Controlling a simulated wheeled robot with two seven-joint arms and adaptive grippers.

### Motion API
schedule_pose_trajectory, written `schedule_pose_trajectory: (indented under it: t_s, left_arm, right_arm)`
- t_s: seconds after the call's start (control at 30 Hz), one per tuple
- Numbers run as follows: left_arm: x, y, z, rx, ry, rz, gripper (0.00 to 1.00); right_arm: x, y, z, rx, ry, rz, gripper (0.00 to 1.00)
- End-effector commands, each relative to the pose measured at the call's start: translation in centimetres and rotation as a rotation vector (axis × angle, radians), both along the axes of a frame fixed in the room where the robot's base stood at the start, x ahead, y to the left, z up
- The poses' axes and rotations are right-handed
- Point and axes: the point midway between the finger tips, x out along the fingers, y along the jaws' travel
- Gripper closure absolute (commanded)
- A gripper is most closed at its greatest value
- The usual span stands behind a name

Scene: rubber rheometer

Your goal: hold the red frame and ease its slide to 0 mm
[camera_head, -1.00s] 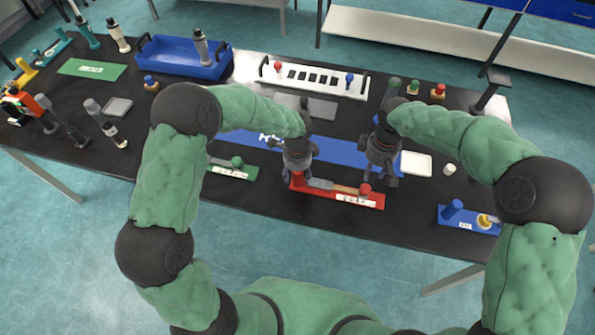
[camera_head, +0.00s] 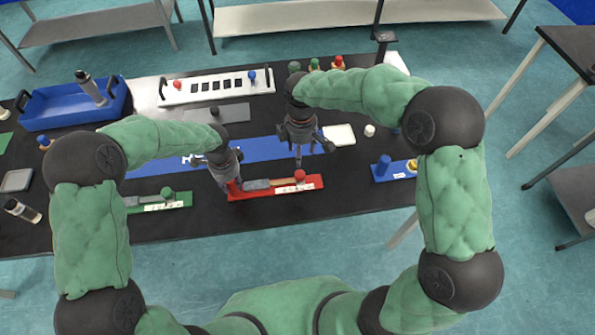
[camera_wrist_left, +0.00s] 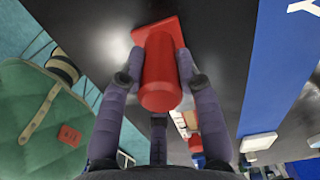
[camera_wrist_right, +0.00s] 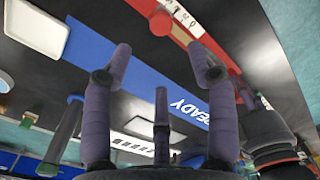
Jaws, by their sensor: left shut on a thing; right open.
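The red frame (camera_head: 262,192) lies near the table's front edge. A grey and tan slide strip runs along it to a red knob (camera_head: 300,176) near its right end, with a white scale label below; the reading is too small to tell. My left gripper (camera_head: 234,183) is shut on the upright red post at the frame's left end; the post (camera_wrist_left: 160,78) shows between the fingers in the left wrist view. My right gripper (camera_head: 298,162) is open and empty just behind the knob. In the right wrist view, the knob (camera_wrist_right: 161,23) is beyond the spread fingertips.
A blue mat marked READY (camera_wrist_right: 150,83) lies behind the frame. A green frame (camera_head: 180,202) is to its left, and a blue block with a post (camera_head: 383,166) to its right. A white square pad (camera_head: 340,134) stands behind. The table's front strip is clear.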

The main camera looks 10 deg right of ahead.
Motion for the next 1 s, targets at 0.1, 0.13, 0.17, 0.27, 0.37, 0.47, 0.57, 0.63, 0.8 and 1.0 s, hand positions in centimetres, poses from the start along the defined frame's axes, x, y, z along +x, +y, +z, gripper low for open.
schedule_pose_trajectory:
  t_s: [0.1, 0.13, 0.17, 0.27, 0.37, 0.47, 0.57, 0.63, 0.8, 1.0]
  left_arm:
    - [0.0, 0.0, 0.0, 0.0, 0.001, 0.0, 1.0]
    - [0.0, 0.0, 0.0, 0.0, 0.001, 0.0, 1.0]
    - [0.0, 0.0, 0.0, 0.0, 0.001, 0.0, 1.0]
    - [0.0, 0.0, 0.0, 0.0, 0.001, 0.0, 1.0]
    - [0.0, 0.0, 0.0, 0.0, 0.001, 0.0, 1.0]
    - [0.0, 0.0, 0.0, 0.0, 0.001, 0.0, 1.0]
    - [0.0, 0.0, 0.0, 0.0, 0.001, 0.0, 1.0]
    - [0.0, 0.0, 0.0, 0.0, 0.001, 0.0, 1.0]
    - [0.0, 0.0, 0.0, 0.0, 0.001, 0.0, 1.0]
    - [0.0, 0.0, 0.0, 0.0, 0.0, 0.0, 1.0]
  right_arm:
    - [0.1, 0.0, 0.3, 0.005, 0.007, 0.088, 0.42]
    - [0.1, 0.0, 0.4, 0.006, 0.008, 0.104, 0.42]
    - [0.1, 0.0, 0.4, 0.006, 0.009, 0.118, 0.42]
    - [0.1, 0.0, 0.1, 0.007, 0.012, 0.142, 0.42]
    - [0.0, 0.0, -0.9, 0.007, 0.013, 0.147, 0.42]
    - [-0.1, 0.0, -2.4, 0.006, 0.015, 0.146, 0.42]
    - [-0.1, 0.0, -4.3, 0.007, 0.014, 0.144, 0.42]
    - [-0.2, 0.1, -5.6, 0.006, 0.015, 0.145, 0.42]
    - [-0.3, 0.1, -8.6, 0.007, 0.015, 0.143, 0.42]
    - [-0.3, 0.1, -10.7, 0.008, 0.012, 0.144, 0.42]
